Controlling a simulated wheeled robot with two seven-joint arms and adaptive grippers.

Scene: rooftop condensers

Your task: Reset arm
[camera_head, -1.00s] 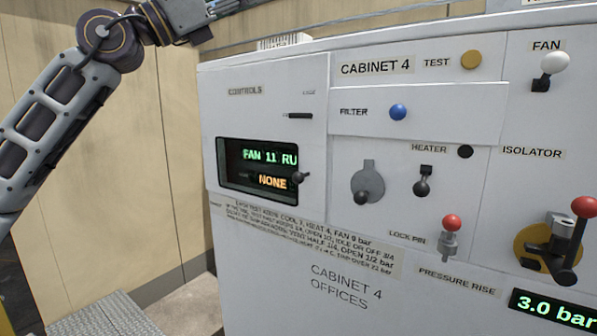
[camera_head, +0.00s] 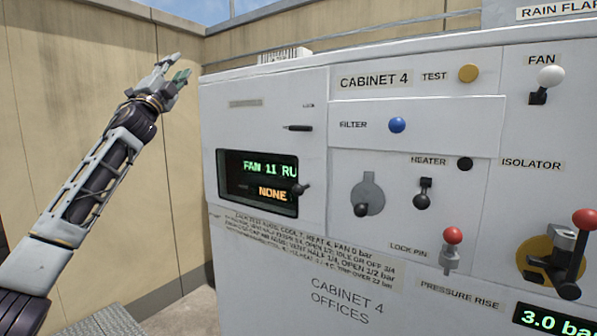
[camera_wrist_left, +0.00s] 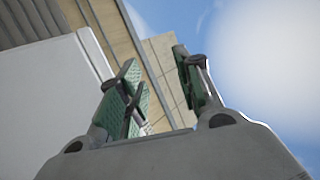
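My left arm (camera_head: 95,190) reaches up from the lower left in the head view. Its left gripper (camera_head: 176,68) is raised beside the cabinet's upper left corner, apart from it and in front of the beige wall. In the left wrist view the two green-padded fingers (camera_wrist_left: 160,88) stand apart with nothing between them, sky and wall behind. The white Cabinet 4 (camera_head: 265,255) fills the right of the head view. My right gripper is in neither view.
The cabinet front carries a fan lever (camera_head: 546,82), a heater lever (camera_head: 424,192), a red-knobbed lock pin (camera_head: 453,238), an isolator handle (camera_head: 580,250) and a lit display (camera_head: 258,182). A beige wall (camera_head: 60,120) stands behind the arm. Open air lies above.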

